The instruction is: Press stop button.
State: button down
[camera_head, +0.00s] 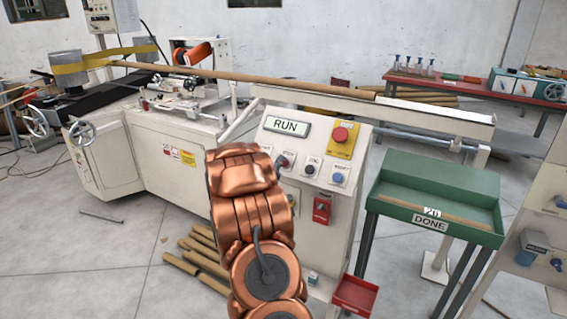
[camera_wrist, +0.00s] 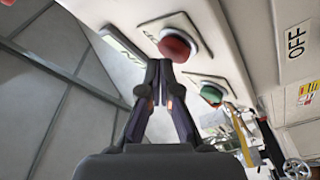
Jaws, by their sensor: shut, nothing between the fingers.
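A red button (camera_wrist: 177,46) on a white plate with a partly readable label shows in the wrist view. My gripper (camera_wrist: 163,82) is shut and empty, its fingertips just below the red button in the picture; I cannot tell whether they touch it. A green button (camera_wrist: 211,95) on its own white plate is to the right of the fingertips. The panel display (camera_head: 286,126) reads RUN.
A red mushroom button (camera_head: 340,134) on a yellow plate, a black button (camera_head: 310,170) and a blue button (camera_head: 337,178) are on the panel right of my arm. A green DONE tray (camera_head: 440,165) stands to the right. Brown tubes (camera_head: 205,262) lie on the floor.

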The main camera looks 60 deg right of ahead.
jog(key=shift+d+f, duration=0.25)
jog(key=shift+d, duration=0.1)
dwell(0.8)
jog(key=shift+a+r, duration=0.1)
jog(key=shift+a+r+p, duration=0.45)
jog(key=shift+a+p, duration=0.05)
jog(key=shift+a, duration=0.05)
jog(key=shift+a, duration=0.1)
dwell(0.3)
jog(key=a+r+p, duration=0.2)
jog(key=a+r, duration=0.1)
jog(key=shift+s+a+r, duration=0.1)
jog(key=shift+a, duration=0.2)
dwell(1.0)
